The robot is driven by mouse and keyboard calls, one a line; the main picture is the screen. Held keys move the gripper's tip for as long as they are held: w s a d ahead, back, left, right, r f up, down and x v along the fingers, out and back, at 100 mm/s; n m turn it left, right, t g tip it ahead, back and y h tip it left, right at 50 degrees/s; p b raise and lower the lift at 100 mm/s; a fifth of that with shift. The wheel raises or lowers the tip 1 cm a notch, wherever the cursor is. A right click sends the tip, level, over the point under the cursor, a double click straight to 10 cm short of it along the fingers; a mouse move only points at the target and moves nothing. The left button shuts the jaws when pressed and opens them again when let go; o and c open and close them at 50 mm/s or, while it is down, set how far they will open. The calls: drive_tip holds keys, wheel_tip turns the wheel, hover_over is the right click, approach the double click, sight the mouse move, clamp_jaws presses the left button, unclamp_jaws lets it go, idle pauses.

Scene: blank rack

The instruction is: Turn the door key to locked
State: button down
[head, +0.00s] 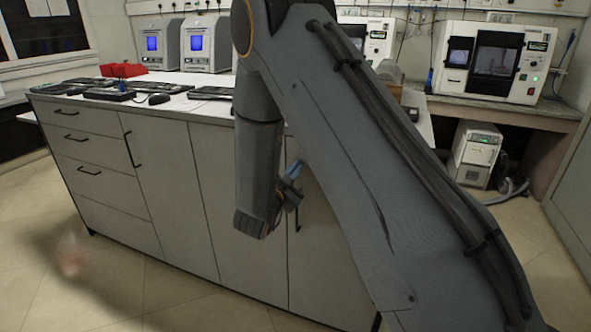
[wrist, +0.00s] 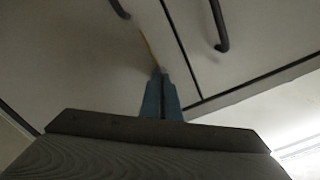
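My gripper (wrist: 161,74) points at the pale cabinet front (wrist: 85,70) in the wrist view. Its two blue fingers lie close together with only a thin dark line between them. A small pale bit shows at the fingertips; I cannot make out whether it is a key or part of the fingers. In the head view my gripper (head: 293,172) shows as a blue piece beside the cabinet doors (head: 238,215), partly hidden by my arm. No door key or lock can be clearly told in either view.
Dark bar handles (wrist: 219,28) stand out from the cabinet front near the fingers. A dark gap runs between the panels. Open tiled floor (head: 110,285) lies in front of the cabinet.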

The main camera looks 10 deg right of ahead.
drive_tip(key=shift+a+n+p, duration=0.1)
drive_tip(key=shift+n+p, duration=0.95)
drive_tip(key=shift+n, duration=2.35)
drive_tip(key=shift+w, duration=0.1)
drive_tip(key=c, duration=2.4)
unclamp_jaws()
drive_tip(key=shift+c, duration=0.2)
drive_tip(key=o, duration=0.4)
drive_tip(key=shift+o, duration=0.2)
drive_tip(key=b+v, duration=0.1)
drive_tip(key=v, duration=0.6)
drive_tip(key=shift+s+a, duration=0.2)
drive_tip(key=shift+s, duration=0.15)
